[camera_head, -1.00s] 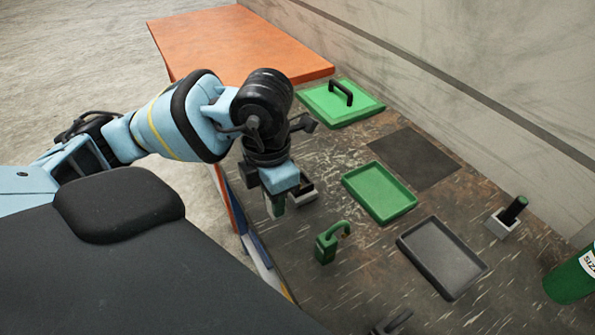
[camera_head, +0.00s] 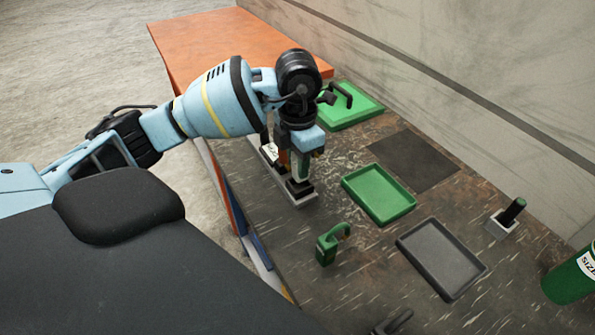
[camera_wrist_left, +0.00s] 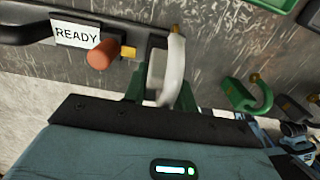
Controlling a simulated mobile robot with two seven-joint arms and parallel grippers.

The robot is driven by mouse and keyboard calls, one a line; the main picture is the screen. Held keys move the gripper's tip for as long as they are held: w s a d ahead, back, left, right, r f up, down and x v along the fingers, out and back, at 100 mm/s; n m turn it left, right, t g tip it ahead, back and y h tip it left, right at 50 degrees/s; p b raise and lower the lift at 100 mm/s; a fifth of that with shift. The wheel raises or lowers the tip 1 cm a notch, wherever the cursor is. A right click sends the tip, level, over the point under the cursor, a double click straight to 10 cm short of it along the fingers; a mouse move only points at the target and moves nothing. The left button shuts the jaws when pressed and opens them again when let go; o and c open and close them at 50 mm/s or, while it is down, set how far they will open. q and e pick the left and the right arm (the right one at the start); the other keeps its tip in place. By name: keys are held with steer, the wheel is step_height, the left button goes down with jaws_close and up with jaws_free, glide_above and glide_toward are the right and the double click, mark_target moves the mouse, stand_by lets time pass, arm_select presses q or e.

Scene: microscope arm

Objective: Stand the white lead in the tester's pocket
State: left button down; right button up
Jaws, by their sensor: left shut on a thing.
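My left gripper (camera_head: 300,178) is shut on the white lead (camera_wrist_left: 174,72), which shows in the left wrist view as a pale block with a curved cable and gold tip. The gripper points down over the tester (camera_head: 302,200), a low pale base with dark parts. A "READY" label (camera_wrist_left: 77,33) and an orange-brown knob (camera_wrist_left: 103,54) show on the tester in the left wrist view. The fingers hide the lead's foot and the pocket, so I cannot tell whether it is inside.
A green lead (camera_head: 327,248) with a curved cable stands in front of the tester. A small holder (camera_head: 502,224) and green canister (camera_head: 572,278) stand right.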

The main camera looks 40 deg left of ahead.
arm_select(q)
steer(key=shift+s+f, duration=0.1)
steer(key=shift+f, duration=1.55)
steer(key=shift+f, duration=0.15)
steer(key=c, duration=1.4)
jaws_free()
